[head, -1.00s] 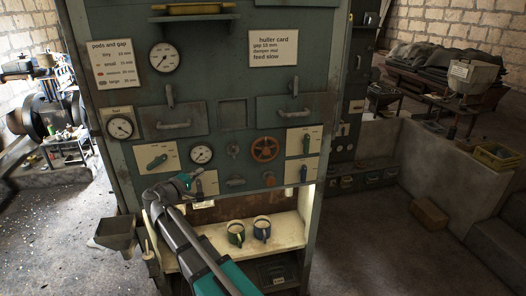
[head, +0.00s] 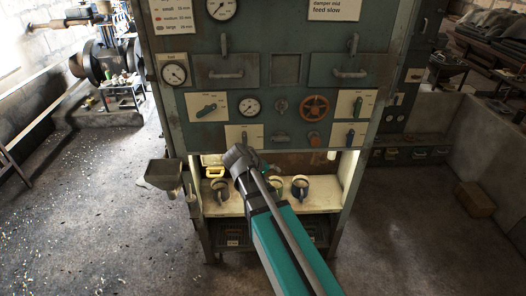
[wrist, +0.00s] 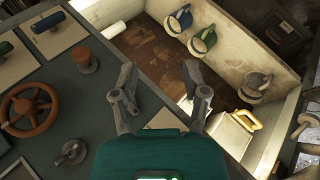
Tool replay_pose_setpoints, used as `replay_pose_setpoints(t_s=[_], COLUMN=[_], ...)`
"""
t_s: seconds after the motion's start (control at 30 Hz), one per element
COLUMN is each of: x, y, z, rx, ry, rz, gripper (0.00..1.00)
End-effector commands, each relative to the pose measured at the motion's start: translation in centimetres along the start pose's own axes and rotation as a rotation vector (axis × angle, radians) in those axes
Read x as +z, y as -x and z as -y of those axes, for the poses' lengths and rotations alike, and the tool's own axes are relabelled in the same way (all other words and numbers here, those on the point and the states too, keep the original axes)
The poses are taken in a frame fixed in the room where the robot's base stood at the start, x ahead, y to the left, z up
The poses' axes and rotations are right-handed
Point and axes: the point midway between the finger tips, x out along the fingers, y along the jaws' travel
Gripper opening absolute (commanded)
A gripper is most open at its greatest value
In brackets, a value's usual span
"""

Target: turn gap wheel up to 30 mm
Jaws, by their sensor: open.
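The orange-brown spoked handwheel (head: 314,107) sits on the green panel of the machine, right of a small round gauge; no label on it can be read. It also shows at the left of the wrist view (wrist: 30,108). In the wrist view my gripper (wrist: 162,98) is open and empty, its two fingers spread apart. It hangs off the wheel, to the right in that view, over the panel's edge and the lit recess below. In the head view my wrist hides the fingers.
Below the panel, a pale shelf (head: 236,208) holds several mugs, one at the left (head: 220,190). A yellow-handled object (wrist: 247,121) is near them. An orange knob (wrist: 85,60) and levers flank the wheel. A metal hopper (head: 164,174) juts out left.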

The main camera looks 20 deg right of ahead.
Motion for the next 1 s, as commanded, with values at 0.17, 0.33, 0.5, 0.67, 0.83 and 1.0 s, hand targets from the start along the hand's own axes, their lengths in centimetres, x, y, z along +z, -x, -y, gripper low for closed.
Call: replay_pose_setpoints(t_s=[0.17,0.33,0.5,0.67,0.83,1.0], x=[4.7,8.1,10.2,11.1,11.3,11.3], y=[-0.4,0.4,1.6,2.4,2.6,2.6], z=[2.7,5.3,7.1,8.0,8.2,8.2], rx=[-0.234,-0.452,-0.618,-0.702,-0.726,-0.725], ry=[-0.059,-0.106,-0.137,-0.151,-0.154,-0.154], rz=[0.076,0.136,0.175,0.19,0.195,0.195], gripper=[0.59,0.59,0.59,0.59,0.59,0.59])
